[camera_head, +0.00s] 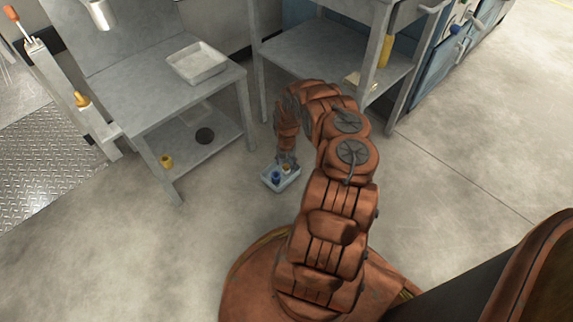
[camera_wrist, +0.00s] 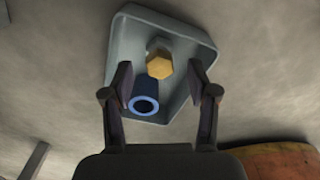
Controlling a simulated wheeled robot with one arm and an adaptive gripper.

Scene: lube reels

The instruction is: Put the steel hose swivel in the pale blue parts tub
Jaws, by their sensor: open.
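The pale blue parts tub (camera_head: 269,181) stands on the floor in the head view. It fills the upper middle of the wrist view (camera_wrist: 199,45). Inside it lie a piece with a brass-coloured hex end (camera_wrist: 159,66) and a grey part behind, and a dark blue hollow cylinder (camera_wrist: 145,104) with a bright blue rim. The hex-ended piece may be the steel hose swivel; I cannot tell for sure. My gripper (camera_wrist: 160,78) is open over the tub, its fingers on either side of the hex-ended piece, holding nothing. In the head view, my gripper (camera_head: 287,158) is right above the tub.
A grey metal bench (camera_head: 150,95) with a shallow tray (camera_head: 197,63) stands at left. Another grey bench (camera_head: 300,45) stands behind the tub. The floor at right is clear.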

